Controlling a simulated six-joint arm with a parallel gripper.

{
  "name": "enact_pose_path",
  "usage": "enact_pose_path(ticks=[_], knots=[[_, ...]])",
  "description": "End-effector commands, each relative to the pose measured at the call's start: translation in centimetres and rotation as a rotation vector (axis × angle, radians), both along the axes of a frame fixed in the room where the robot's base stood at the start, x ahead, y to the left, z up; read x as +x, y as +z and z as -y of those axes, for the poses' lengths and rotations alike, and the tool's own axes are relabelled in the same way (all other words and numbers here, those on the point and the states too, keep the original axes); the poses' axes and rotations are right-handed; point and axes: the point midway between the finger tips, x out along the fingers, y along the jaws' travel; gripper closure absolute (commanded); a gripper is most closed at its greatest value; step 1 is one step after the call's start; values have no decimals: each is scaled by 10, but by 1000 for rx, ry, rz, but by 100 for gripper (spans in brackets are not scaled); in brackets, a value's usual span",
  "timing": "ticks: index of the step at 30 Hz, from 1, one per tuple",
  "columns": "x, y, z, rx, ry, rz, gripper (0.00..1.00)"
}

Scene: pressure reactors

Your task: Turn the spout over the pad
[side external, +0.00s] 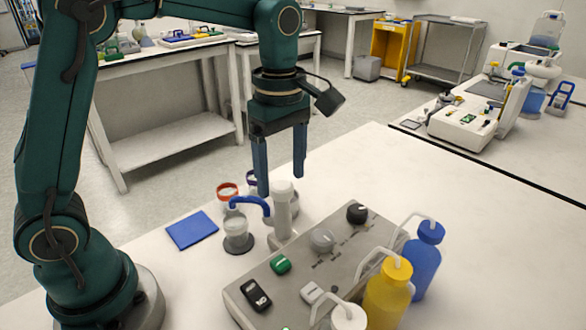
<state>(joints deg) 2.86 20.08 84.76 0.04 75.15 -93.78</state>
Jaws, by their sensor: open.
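The blue spout (250,201) curves out to the left from a pale upright column (282,212). Its free end hangs over a clear beaker (236,232) on a dark round base. The flat blue pad (192,230) lies on the table to the left of the beaker, with nothing on it. My gripper (281,184) points down, open and empty, with its fingertips near the column's top. The left finger appears close to the spout; I cannot tell whether it touches.
A grey control box (320,262) with knobs and switches stands in front of the column. Yellow (388,292) and blue (424,262) wash bottles stand at its right. A red-rimmed jar (227,190) is behind the beaker.

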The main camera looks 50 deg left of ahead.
Motion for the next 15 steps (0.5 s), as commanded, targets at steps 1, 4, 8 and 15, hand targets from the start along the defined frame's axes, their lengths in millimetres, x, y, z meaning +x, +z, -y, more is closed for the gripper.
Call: enact_pose_path(ticks=[1,4,8,15], knots=[[1,7,0,0,0,5,23],[1,20,0,0,1,5,23],[1,32,0,0,1,4,23],[0,40,0,1,1,3,23]])
